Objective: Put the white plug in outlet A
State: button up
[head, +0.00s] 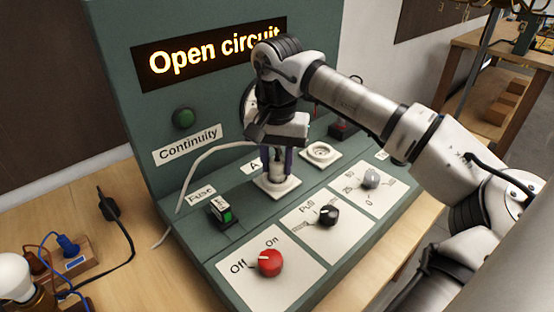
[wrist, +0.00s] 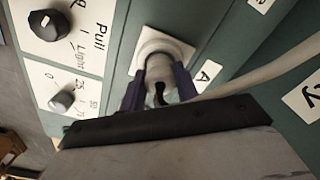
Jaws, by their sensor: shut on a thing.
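My gripper (head: 276,163) points down at outlet A (head: 290,187), the white square socket plate beside the "A" label. Its dark purple fingers are closed on the white plug, which shows between them in the wrist view (wrist: 158,68). The plug is upright and right over the socket's round face; its front end meets the socket (wrist: 165,43) or is very close to it. I cannot tell how deep it sits. The plug's white cord (head: 205,155) runs off to the left and down the panel's edge. The fingers and wrist hide most of the plug in the head view.
A second outlet (head: 321,152) lies empty to the right. In front are a red Off/On knob (head: 269,263), a black pull knob (head: 328,214), a grey dial (head: 371,178) and a fuse holder (head: 221,211). The display (head: 210,55) reads "Open circuit". A black plug (head: 109,207) lies left.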

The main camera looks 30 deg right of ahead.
aim_at(278, 160)
jog(key=shift+f+b, duration=0.3)
jog(key=shift+f, duration=0.15)
jog(key=o, duration=1.1)
jog(key=shift+c, duration=0.2)
notch_tip(278, 160, up, 14)
jog(key=shift+b, duration=0.3)
jog(key=shift+s+f, duration=0.1)
